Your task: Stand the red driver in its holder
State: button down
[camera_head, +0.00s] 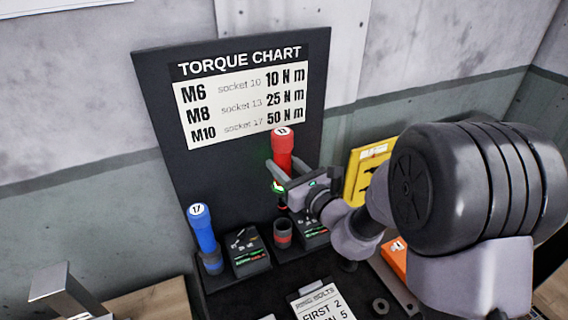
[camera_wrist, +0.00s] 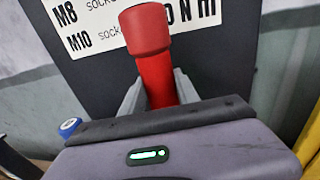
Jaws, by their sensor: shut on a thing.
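The red driver (camera_head: 282,146) is held upright in the head view, with a white "13" label on its top. My gripper (camera_head: 279,177) is shut on its body. A dark cup-shaped holder with a red band (camera_head: 283,234) stands on the bench below the driver, and the driver's lower end is above it, apart from it. In the wrist view the red driver (camera_wrist: 150,50) rises between my gripper's two fingers (camera_wrist: 157,95); its lower end is hidden behind my gripper's body.
A blue driver (camera_head: 202,229) marked "17" stands in a holder at the left. Dark boxes (camera_head: 248,254) flank the red-banded holder. The torque chart board (camera_head: 246,85) rises close behind. A yellow item (camera_head: 366,170) stands at the right, partly behind my arm. A paper sheet (camera_head: 322,303) lies in front.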

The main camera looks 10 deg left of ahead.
aim_at(285, 210)
notch_tip(285, 210, down, 15)
jog(key=b, duration=1.2)
jog(key=shift+f, duration=0.2)
jog(key=c, duration=0.8)
grip_release()
jog(key=shift+f, duration=0.1)
